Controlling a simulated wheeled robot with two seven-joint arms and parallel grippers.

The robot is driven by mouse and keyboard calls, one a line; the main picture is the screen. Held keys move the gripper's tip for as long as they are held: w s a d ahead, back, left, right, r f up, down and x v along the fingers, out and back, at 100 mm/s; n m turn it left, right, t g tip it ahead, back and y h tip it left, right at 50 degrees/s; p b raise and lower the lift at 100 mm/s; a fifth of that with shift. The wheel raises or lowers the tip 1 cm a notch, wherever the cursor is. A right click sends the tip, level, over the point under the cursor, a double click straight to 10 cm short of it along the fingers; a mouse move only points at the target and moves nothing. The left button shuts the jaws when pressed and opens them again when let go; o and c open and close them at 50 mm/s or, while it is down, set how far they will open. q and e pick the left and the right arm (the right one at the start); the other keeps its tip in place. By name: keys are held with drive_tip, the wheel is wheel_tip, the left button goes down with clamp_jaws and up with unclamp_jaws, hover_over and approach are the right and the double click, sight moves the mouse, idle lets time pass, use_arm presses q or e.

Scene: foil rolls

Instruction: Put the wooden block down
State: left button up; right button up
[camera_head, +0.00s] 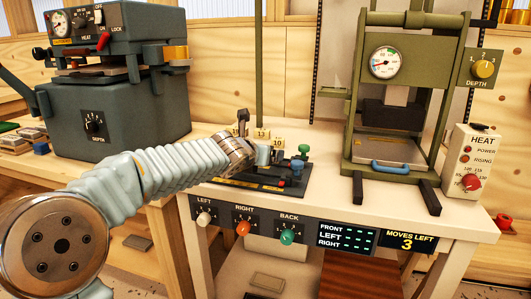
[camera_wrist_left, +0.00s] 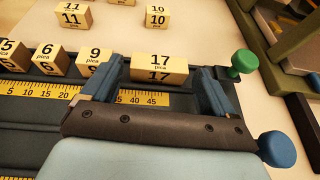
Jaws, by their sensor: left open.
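A wooden block marked 17 pica (camera_wrist_left: 159,64) lies in the left wrist view, just beyond a yellow ruler strip (camera_wrist_left: 140,98) on a dark fixture. It appears to rest there, not lifted. My left gripper (camera_wrist_left: 160,80) is open, with one blue finger near each end of the block. I cannot tell whether the fingers touch it. In the head view my left gripper (camera_head: 272,156) is over the dark fixture (camera_head: 240,183) on the white bench, and the 17 block cannot be made out. My right gripper is not in view.
Blocks marked 9 (camera_wrist_left: 95,60), 6 (camera_wrist_left: 50,58) and 11 (camera_wrist_left: 73,16) are nearby; block 10 (camera_wrist_left: 157,16) stands behind. Green knob (camera_wrist_left: 243,63) and blue knob (camera_wrist_left: 278,148) project at right. A green press (camera_head: 400,100) stands right, a grey-blue press (camera_head: 120,100) left.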

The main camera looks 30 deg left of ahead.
use_arm(q)
drive_tip(key=p+v, duration=0.1)
drive_tip(key=v, duration=0.8)
drive_tip(key=shift+s+p, duration=0.25)
drive_tip(key=shift+p, duration=0.05)
